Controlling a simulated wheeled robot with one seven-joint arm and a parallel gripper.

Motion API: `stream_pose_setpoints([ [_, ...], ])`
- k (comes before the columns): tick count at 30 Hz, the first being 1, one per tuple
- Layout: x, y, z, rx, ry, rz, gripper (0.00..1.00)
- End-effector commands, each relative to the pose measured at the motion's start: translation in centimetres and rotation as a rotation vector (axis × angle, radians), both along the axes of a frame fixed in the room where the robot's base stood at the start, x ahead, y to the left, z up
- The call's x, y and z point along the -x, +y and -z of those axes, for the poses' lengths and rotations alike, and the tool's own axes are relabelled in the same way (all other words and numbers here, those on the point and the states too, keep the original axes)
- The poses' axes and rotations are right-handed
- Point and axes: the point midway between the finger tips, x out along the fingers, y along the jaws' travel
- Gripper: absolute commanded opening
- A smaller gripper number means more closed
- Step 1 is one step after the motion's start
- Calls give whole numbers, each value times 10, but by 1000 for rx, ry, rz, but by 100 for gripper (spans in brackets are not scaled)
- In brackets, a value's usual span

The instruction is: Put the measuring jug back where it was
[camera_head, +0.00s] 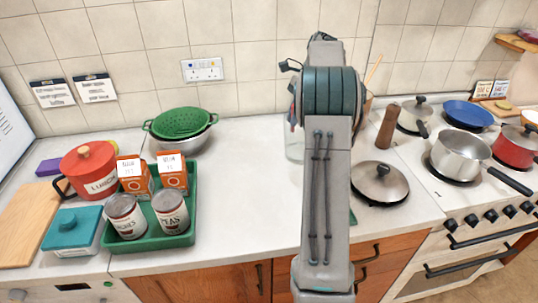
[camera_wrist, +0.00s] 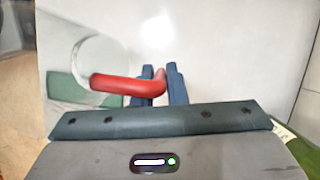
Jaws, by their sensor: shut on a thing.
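The measuring jug (camera_head: 294,143) is clear and mostly hidden behind my arm in the head view; only its left edge shows, over the counter. In the wrist view the clear jug body (camera_wrist: 62,35) fills the left, with its red handle (camera_wrist: 122,85) pointing right. My gripper (camera_wrist: 163,82) has its two dark blue fingers closed around the right end of the red handle. In the head view the fingers are hidden behind my arm. I cannot tell whether the jug's base touches the counter.
A green tray (camera_head: 157,243) with cans and cartons stands at left, with a green colander (camera_head: 181,123) behind it. The counter (camera_head: 248,190) between tray and arm is clear.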

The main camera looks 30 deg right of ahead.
Motion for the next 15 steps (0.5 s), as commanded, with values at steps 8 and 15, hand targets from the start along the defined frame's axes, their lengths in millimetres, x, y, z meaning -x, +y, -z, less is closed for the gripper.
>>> stream_pose_setpoints([
  [8,1,55,30,-2,1,-7,0],
  [15,2,82,47,1,0,-5,0],
])
